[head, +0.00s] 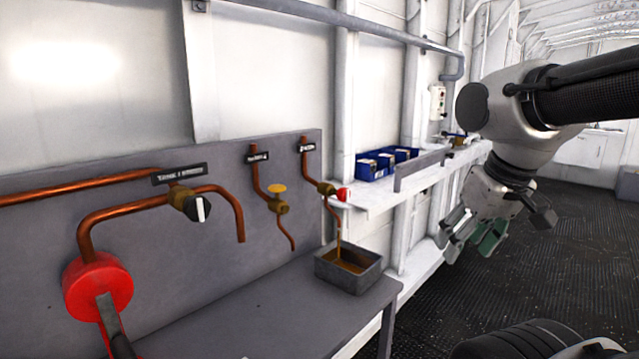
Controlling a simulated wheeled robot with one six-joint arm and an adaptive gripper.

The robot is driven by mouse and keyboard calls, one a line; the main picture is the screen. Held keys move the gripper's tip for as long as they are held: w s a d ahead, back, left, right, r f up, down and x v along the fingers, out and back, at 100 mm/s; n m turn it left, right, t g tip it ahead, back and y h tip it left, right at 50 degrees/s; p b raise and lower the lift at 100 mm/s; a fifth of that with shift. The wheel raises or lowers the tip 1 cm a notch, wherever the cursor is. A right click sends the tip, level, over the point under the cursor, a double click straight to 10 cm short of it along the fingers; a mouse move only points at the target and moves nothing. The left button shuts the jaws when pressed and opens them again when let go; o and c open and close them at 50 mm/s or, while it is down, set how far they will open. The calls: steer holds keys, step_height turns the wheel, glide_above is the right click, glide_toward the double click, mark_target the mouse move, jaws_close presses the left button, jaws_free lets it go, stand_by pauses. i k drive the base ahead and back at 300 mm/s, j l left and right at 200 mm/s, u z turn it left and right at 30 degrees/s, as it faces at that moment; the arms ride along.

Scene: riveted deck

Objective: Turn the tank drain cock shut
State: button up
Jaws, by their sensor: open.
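Several copper pipes with brass valves are fixed to a grey panel, each under a small dark label too small to read surely. The right valve (327,188) has a red knob; a thin brown stream runs below it into a grey metal tray (336,276), so it looks like the drain cock. The middle valve (278,198) has a yellow handle. The left valve (190,204) has a black-and-white knob. My gripper (461,241) hangs open and empty to the right of the panel and shelf, apart from all valves.
A large red wheel or disc (97,287) with a dark lever stands at the lower left. A grey bench (250,310) lies under the panel. Dark textured floor (560,240) is clear at right.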

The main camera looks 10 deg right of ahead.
mark_target(342, 194)
steer(key=k+l, duration=0.1)
steer(key=l, duration=0.8)
steer(key=k+l, duration=0.15)
steer(key=l, duration=0.35)
steer(key=j+z, duration=0.05)
